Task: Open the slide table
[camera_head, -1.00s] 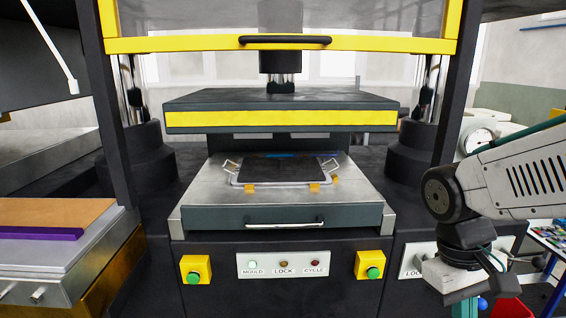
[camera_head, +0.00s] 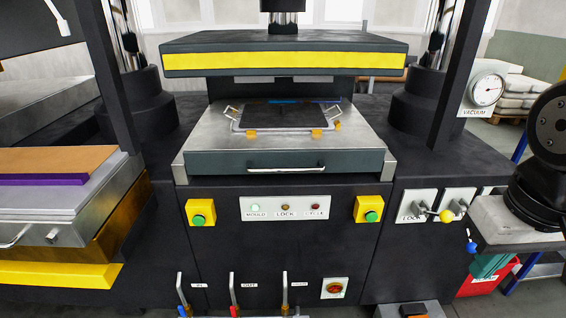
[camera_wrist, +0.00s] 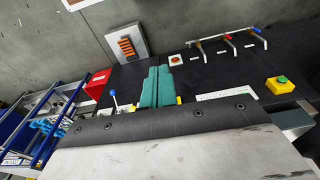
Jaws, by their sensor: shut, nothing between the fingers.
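The slide table (camera_head: 212,150) is a grey metal slab with a dark front, pushed in under the raised press plate (camera_head: 285,63). Its silver bar handle (camera_head: 286,168) runs across the front. A dark mould plate in a wire-handled tray (camera_head: 285,115) lies on top. My gripper has teal fingers, seen low at the right (camera_head: 490,266), well right of and below the handle. In the wrist view the fingers (camera_wrist: 157,86) are together and empty, over the black machine front. The handle is not clearly seen there.
Yellow boxes with green buttons (camera_head: 201,212) (camera_head: 369,208) flank a lamp panel (camera_head: 287,208) below the table. A LOCK panel with a yellow-knobbed lever (camera_head: 447,216) is to the right. Small levers stand low in front. A side table (camera_head: 70,200) is at the left.

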